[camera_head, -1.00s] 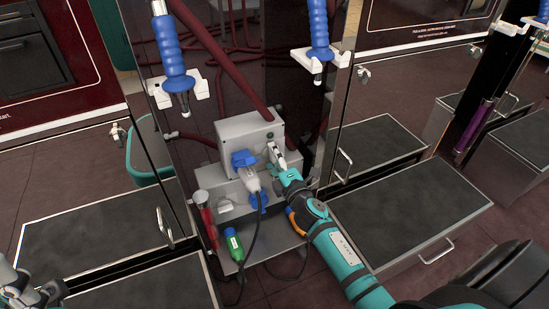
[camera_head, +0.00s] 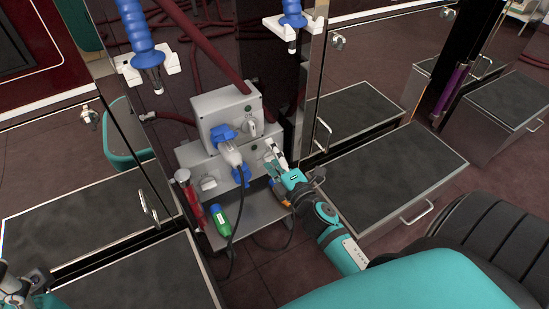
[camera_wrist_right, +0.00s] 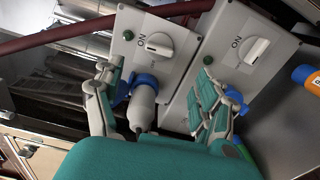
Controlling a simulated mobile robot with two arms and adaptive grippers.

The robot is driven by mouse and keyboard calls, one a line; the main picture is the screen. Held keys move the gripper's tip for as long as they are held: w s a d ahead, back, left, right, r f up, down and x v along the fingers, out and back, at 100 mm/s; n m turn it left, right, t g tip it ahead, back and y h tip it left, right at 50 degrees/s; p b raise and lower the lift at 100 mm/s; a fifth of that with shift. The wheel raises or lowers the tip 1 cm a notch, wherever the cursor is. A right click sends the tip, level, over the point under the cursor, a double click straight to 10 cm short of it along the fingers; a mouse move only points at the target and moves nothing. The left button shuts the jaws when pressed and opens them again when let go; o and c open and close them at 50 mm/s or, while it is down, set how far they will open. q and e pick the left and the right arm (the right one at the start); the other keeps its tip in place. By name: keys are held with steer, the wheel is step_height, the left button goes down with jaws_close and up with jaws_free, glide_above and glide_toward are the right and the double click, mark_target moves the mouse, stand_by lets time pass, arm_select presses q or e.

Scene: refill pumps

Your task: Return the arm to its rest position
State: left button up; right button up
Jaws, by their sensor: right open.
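My right arm reaches in from the lower right, and its gripper (camera_head: 275,152) is at the right side of the grey pump boxes, apart from the upper box's knob (camera_head: 252,129). In the right wrist view the gripper's two fingers (camera_wrist_right: 155,72) are spread with nothing held between them. Beyond them are two grey boxes, each with a white knob, one at left (camera_wrist_right: 159,44) and one at right (camera_wrist_right: 257,49), both near "ON" labels. A blue-and-white plug (camera_head: 227,142) sits in the upper box (camera_head: 222,105). My left gripper (camera_head: 15,288) is partly visible at the left edge; its jaw state is unclear.
A dark cable hangs from the plug. Blue-handled nozzles (camera_head: 137,35) hang above. Dark-topped low cabinets (camera_head: 385,180) stand at right.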

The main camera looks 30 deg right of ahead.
steer(key=shift+s, duration=0.55)
